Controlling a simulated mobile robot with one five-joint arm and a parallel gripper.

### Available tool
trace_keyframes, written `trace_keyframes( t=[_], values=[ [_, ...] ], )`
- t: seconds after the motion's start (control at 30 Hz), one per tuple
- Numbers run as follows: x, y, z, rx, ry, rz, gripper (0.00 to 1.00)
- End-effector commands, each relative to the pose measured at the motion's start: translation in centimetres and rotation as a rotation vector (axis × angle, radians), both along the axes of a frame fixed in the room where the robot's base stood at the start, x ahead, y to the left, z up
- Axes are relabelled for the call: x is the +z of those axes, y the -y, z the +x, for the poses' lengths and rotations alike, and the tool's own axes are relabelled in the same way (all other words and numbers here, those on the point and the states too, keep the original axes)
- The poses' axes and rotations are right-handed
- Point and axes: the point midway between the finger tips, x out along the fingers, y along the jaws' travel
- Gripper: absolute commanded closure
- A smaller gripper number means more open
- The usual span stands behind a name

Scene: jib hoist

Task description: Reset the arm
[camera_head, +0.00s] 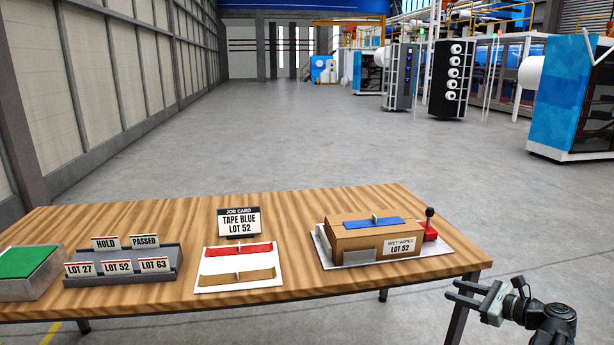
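My gripper (454,291) is at the lower right, just off the right front corner of the wooden table (130,219). Its two dark fingers point left with a gap between them, and nothing shows in the gap. My arm (553,321) reaches in from the bottom right; its lower part is cut off by the frame edge. The gripper looks apart from the table, in front of the table leg or close to it; I cannot tell the exact distance.
On the table stand a brown box (362,240) with a blue strip (358,223), a red lever base (428,232), a white board (208,269) with red and tan strips, a job card (239,222), a grey label rack (168,257) and a green-topped box (22,262). Floor right of the table is clear.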

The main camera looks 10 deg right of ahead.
Motion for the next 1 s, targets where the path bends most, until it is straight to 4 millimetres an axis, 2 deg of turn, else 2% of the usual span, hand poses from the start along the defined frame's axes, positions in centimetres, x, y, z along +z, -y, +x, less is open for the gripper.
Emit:
trace_keyframes(
  t=[0.17, 0.27, 0.3, 0.4, 0.5, 0.6, 0.7, 0.9, 0.93, 1.0],
  values=[
    [-4.0, -8.4, 3.7, 0.228, -0.070, -0.246, 0.66],
    [-7.4, -15.6, 5.6, 0.457, -0.107, -0.472, 0.66],
    [-9.0, -18.8, 6.0, 0.573, -0.116, -0.579, 0.66],
    [-12.4, -26.0, 6.0, 0.878, -0.111, -0.847, 0.66],
    [-14.8, -31.3, 5.2, 1.163, -0.080, -1.076, 0.66],
    [-16.2, -35.0, 4.2, 1.406, -0.039, -1.254, 0.66],
    [-17.1, -37.7, 3.3, 1.616, 0.006, -1.397, 0.66],
    [-17.7, -41.7, 1.7, 1.986, 0.102, -1.626, 0.66],
    [-17.4, -42.0, 1.6, 2.031, 0.114, -1.652, 0.66],
    [-14.1, -41.4, 1.8, 2.010, 0.105, -1.641, 0.66]
  ],
)
